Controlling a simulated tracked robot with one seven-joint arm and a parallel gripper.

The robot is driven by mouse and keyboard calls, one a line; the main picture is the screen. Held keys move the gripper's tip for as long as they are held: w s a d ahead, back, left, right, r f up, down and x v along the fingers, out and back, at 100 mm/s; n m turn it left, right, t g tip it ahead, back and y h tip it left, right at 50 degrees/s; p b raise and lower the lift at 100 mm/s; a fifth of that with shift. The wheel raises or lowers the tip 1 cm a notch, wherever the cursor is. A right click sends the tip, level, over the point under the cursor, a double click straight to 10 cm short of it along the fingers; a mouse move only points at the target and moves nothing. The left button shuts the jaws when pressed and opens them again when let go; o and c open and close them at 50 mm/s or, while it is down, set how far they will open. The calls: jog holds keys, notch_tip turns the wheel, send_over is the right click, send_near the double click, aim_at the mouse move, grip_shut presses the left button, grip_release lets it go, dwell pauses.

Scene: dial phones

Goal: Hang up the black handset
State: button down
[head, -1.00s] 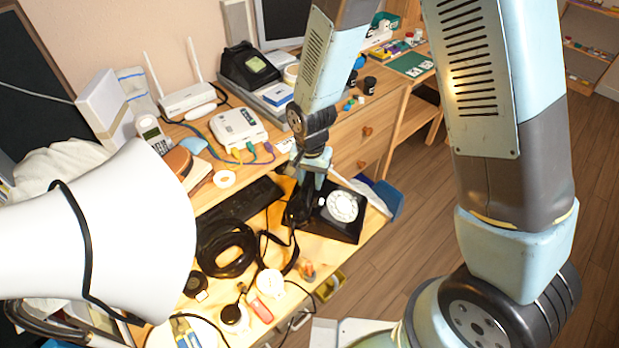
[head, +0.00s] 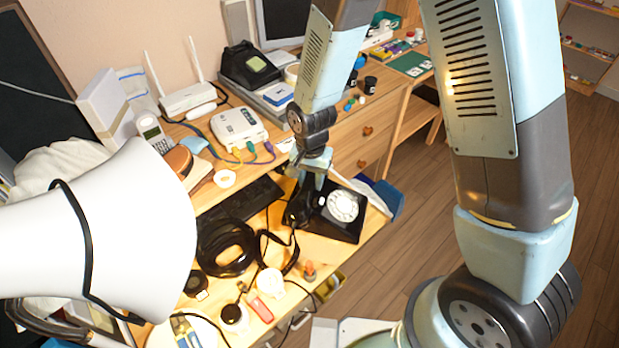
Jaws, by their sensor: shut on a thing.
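The black dial phone (head: 348,225) with a white rotary dial (head: 342,205) sits on the desk's lower surface, near its right end. The black handset (head: 298,211) is at the phone's left side, partly hidden by my gripper. My gripper (head: 307,190) points down at the phone's left side and is shut on the handset. I cannot tell whether the handset touches the cradle, as my fingers and the dark colours hide the contact.
A coiled black cable (head: 228,248) and a dark keyboard (head: 240,200) lie left of the phone. A white router (head: 188,98) and a white box with coloured plugs (head: 238,125) stand on the raised shelf.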

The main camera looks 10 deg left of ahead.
jog(key=shift+f, duration=0.9)
jog(key=c, duration=0.6)
grip_release()
notch_tip(320, 180, up, 14)
jog(key=shift+f, duration=0.15)
dwell(0.6)
